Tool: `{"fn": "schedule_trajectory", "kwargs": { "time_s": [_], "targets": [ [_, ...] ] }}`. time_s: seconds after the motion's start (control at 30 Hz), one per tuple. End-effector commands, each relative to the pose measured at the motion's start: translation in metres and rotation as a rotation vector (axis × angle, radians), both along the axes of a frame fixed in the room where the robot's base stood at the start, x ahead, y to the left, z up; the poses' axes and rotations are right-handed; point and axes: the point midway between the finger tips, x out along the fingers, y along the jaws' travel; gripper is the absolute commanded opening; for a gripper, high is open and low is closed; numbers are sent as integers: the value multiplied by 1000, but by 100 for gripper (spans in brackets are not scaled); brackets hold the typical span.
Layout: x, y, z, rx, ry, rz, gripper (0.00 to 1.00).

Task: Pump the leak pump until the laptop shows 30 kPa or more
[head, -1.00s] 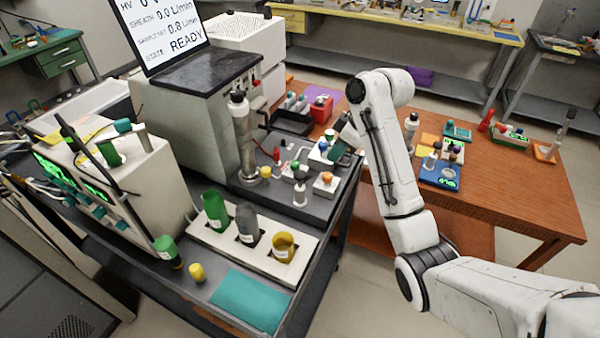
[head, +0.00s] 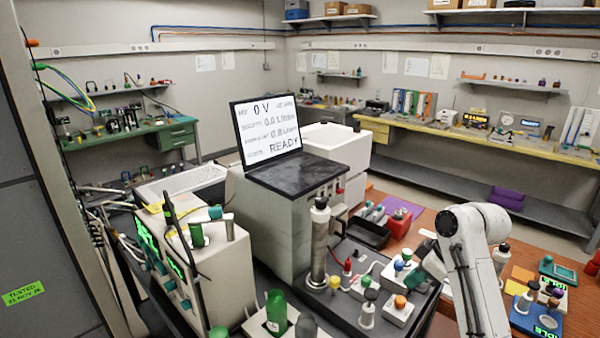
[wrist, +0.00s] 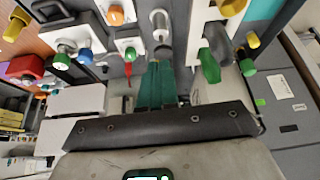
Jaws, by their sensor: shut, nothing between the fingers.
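The laptop (head: 268,130) stands open on a grey cabinet in the head view. Its screen reads HV 0 V, a sheath flow, a sample flow and READY; I can make out no kPa value. I cannot tell for sure which device is the leak pump. Small white units with a blue knob (head: 399,264) and an orange knob (head: 400,302) stand on the dark plate right of the cabinet. My gripper (wrist: 157,80) shows teal fingers, shut and empty, in the wrist view, over the bench near these units.
A tall metal cylinder (head: 319,240) stands beside the cabinet. A white instrument (head: 200,265) with green displays is on the left.

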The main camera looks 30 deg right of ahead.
Motion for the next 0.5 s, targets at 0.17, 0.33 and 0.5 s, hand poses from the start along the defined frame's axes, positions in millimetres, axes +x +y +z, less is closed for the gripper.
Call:
{"fn": "schedule_trajectory", "kwargs": {
  "time_s": [0.17,0.33,0.5],
  "targets": [
    [11,4,-12,35,-78,1,0],
    [23,10,-21,72,-159,0,0],
    [26,12,-22,80,-180,-1,0]
  ]
}}
